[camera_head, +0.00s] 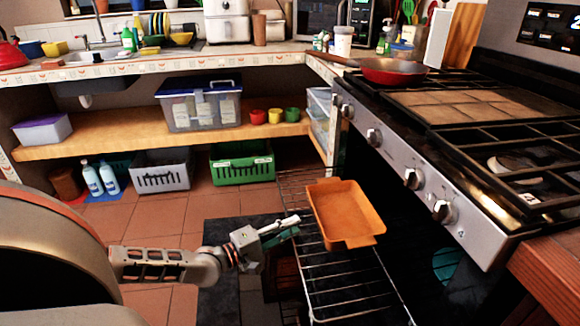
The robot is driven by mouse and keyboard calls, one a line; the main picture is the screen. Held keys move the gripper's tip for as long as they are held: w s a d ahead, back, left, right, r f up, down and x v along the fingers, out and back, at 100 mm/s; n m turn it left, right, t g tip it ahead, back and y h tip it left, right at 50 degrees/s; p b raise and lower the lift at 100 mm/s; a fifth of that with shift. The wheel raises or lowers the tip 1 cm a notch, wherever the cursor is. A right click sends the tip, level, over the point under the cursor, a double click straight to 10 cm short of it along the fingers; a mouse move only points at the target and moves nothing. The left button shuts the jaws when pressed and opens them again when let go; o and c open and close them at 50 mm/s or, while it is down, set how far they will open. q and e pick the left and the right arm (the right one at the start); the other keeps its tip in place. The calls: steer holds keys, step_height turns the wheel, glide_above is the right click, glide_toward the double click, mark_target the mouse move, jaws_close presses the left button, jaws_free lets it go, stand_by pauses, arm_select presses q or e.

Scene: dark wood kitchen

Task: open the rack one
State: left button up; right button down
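The wire oven rack (345,285) sticks out to the left from under the stove, over the dark lowered oven door (228,232). An orange rectangular baking dish (342,213) with end handles sits on the rack. My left gripper (297,226) is at the rack's left edge, just left of the dish, with its fingers pointing right. The fingertips overlap the rack's edge in the picture; I cannot tell whether they touch or hold a bar. The inside of the oven is dark and mostly hidden under the stove front. My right gripper is not in view.
The stove front (412,178) with knobs overhangs the rack's right side. A red pan (393,72) sits on the stove. A green basket (242,163) and a grey basket (162,171) stand on the tiled floor at the back. A wooden counter corner (552,275) is at lower right.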

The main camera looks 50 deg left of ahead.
arm_select(q)
steer(key=s+a, duration=0.1)
steer(key=s, duration=1.1)
steer(key=shift+a, duration=0.35)
steer(key=shift+w, duration=0.1)
